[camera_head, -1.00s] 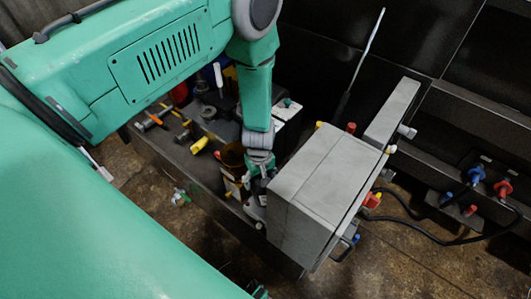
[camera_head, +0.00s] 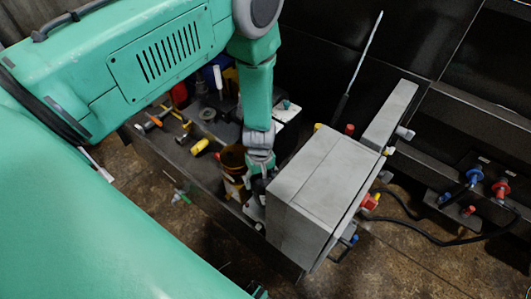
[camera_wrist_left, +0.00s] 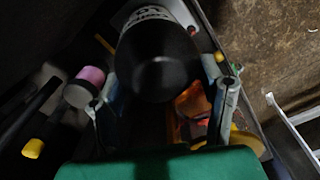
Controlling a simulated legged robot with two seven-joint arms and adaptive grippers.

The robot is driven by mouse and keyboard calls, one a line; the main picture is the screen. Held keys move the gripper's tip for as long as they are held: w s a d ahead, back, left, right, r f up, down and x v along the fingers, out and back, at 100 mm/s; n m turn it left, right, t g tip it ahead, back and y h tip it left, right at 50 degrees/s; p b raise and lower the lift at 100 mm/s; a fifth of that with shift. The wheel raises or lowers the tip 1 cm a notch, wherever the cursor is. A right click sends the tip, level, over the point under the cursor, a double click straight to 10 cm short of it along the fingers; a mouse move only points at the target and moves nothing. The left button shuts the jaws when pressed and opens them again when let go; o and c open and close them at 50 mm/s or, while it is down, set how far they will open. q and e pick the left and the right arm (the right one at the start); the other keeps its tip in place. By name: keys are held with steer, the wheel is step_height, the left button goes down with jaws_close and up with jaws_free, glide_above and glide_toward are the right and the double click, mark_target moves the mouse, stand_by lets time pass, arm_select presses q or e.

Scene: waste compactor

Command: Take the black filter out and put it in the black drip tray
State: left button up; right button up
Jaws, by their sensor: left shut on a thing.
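The black filter (camera_wrist_left: 158,52) is a dark cylinder with white lettering, between the two fingers of my left gripper (camera_wrist_left: 165,100) in the left wrist view. The fingers stand on either side of it and hold it; the contact points are dark. In the head view my left gripper (camera_head: 258,182) is low, just left of the grey box, and the filter is mostly hidden there by the wrist and the box. I cannot clearly tell the black drip tray from the other dark surfaces. My right gripper is not in view.
The large grey box (camera_head: 318,185) stands close to the right of my left gripper. An amber-brown container (camera_head: 233,160) is close on its left. A dark bench (camera_head: 150,150) holds several tools, including a yellow one (camera_head: 200,146). Hoses lie at right.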

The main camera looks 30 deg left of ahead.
arm_select(q)
steer(key=shift+r+p, duration=1.55)
steer(key=shift+r, duration=0.6)
